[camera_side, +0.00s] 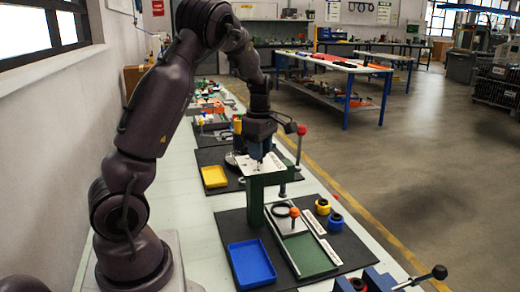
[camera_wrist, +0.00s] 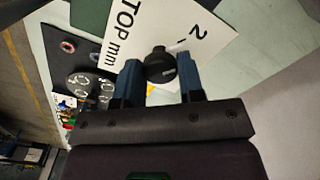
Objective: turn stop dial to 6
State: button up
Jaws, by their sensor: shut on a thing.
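The stop dial (camera_wrist: 160,66) is a round black knob on a white plate (camera_wrist: 135,30) marked "TOP mm" and "2" in the wrist view. A pale mark beside the knob lies towards the "2". My gripper (camera_wrist: 159,70) has its two blue fingers on either side of the knob, shut on it. In the side view my gripper (camera_side: 259,153) points down at the top of a green press column (camera_side: 255,203). The dial is too small and covered to make out there, and the other numbers on its scale are not visible.
A blue tray (camera_side: 250,264) and a green plate (camera_side: 308,254) lie on the near black mat. A yellow tray (camera_side: 214,177) lies behind the press. A red-knobbed lever (camera_side: 301,130) stands just right of my gripper. Yellow and blue ring parts (camera_side: 322,206) sit at right.

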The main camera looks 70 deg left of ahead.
jog(key=m, duration=1.6)
jog(key=shift+m, duration=0.4)
jog(key=m, duration=0.6)
dwell(0.3)
jog(key=o, duration=0.9)
notch_tip(320, 180, up, 13)
jog(key=shift+r, duration=0.1)
